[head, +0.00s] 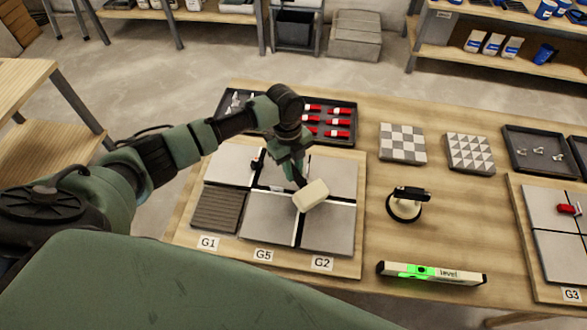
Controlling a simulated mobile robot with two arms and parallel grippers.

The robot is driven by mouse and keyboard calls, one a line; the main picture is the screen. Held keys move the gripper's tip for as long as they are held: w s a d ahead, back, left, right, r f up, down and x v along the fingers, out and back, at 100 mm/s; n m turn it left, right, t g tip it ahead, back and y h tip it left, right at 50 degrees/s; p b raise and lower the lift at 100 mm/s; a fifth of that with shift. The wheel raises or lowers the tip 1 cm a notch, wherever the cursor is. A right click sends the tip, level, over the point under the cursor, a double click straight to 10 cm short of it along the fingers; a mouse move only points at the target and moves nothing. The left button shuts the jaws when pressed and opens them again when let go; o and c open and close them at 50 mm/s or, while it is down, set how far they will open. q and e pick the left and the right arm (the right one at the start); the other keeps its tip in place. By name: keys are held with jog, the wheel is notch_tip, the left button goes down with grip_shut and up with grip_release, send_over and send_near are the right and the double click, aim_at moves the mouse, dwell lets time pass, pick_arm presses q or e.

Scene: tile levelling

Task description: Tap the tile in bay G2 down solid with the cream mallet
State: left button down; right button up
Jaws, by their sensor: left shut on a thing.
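The mallet has a cream block head (311,195) and a short dark handle. My left gripper (297,174) comes in from above and is shut on the handle. The mallet head hangs tilted over the upper left part of the grey tile (330,232) above the G2 label (322,263). I cannot tell whether the head touches that tile. My right gripper is out of view.
A level (432,274) with a green glow lies right of the board. A suction lifter (405,203) stands behind it. Patterned tiles (403,143) lie farther back. A tray with red pieces (333,121) is behind the board. Another board, labelled G3 (571,295), is at the right.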

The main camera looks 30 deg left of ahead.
pick_arm(q)
notch_tip(320, 180, up, 4)
jog(key=shift+f+p, duration=0.15)
jog(key=shift+p, duration=0.9)
jog(key=shift+f, duration=0.1)
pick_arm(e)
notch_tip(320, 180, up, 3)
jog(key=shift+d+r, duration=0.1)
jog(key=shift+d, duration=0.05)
